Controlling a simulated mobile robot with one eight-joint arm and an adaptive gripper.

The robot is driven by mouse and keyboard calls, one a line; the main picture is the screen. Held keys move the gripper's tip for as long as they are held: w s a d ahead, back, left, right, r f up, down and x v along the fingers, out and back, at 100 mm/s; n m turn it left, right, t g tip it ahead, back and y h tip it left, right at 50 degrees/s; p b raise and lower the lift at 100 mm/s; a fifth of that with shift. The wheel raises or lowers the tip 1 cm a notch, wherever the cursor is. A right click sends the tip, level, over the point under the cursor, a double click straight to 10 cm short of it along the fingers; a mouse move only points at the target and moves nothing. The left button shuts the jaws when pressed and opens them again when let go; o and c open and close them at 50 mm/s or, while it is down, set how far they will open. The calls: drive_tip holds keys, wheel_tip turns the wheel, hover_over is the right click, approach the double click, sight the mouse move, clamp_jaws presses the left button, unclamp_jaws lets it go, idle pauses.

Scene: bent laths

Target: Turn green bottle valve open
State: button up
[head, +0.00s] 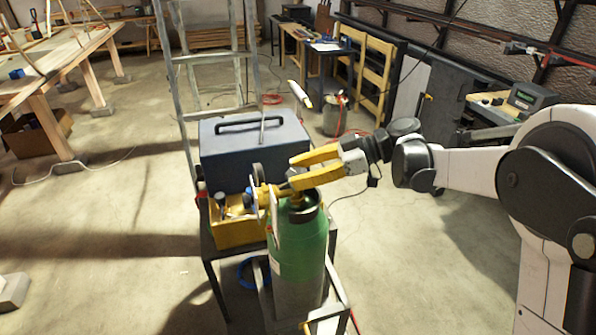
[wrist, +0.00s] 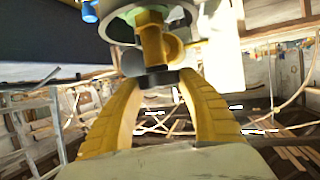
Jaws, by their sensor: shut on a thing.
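The green bottle (head: 303,252) stands upright in the middle of the head view, with a dark collar at its top. A brass-yellow valve with gauges (head: 258,192) sits at its top, partly hidden by my fingers. My gripper (head: 292,172) has yellow fingers and reaches in from the right at the top of the bottle. In the wrist view, the fingertips of my gripper (wrist: 156,82) are on either side of a dark round valve knob (wrist: 157,79) below the yellow valve body (wrist: 153,42). The gripper is shut on the knob. How far the valve is turned cannot be told.
A grey case (head: 255,143) with a handle stands close behind the bottle. A yellow box (head: 237,233) with small items is beside it on the left. A metal ladder (head: 184,90) rises behind. A wooden table (head: 62,60) is far left. Open floor lies left and right.

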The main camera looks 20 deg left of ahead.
drive_tip(key=shift+f+n+g, duration=0.1)
drive_tip(key=shift+n+g, duration=0.2)
drive_tip(key=shift+g, duration=0.2)
drive_tip(key=o, duration=1.2)
drive_tip(key=v, duration=1.2)
drive_tip(key=shift+s, duration=0.1)
drive_tip(key=shift+r, duration=0.25)
